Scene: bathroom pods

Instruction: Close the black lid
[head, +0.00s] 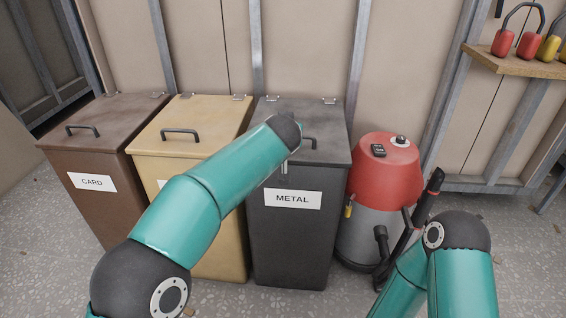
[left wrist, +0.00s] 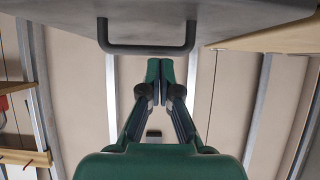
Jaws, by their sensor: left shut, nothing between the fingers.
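The black lid (head: 330,128) lies on top of the dark bin labelled METAL (head: 290,240) and looks down flush with its rim, sloping like the lids beside it. Its bar handle (head: 312,140) is partly hidden by my left arm. My left arm reaches over the front left part of the lid, and its gripper is mostly hidden in the head view. In the left wrist view, the left gripper (left wrist: 160,68) is shut and empty, with its tips close to the lid's handle (left wrist: 147,49). I cannot tell whether they touch. My right gripper is out of view.
A brown CARD bin (head: 92,205) and a yellow bin (head: 225,235) stand to the left with lids down. A red and grey vacuum cleaner (head: 385,170) stands close on the right. The wall is right behind.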

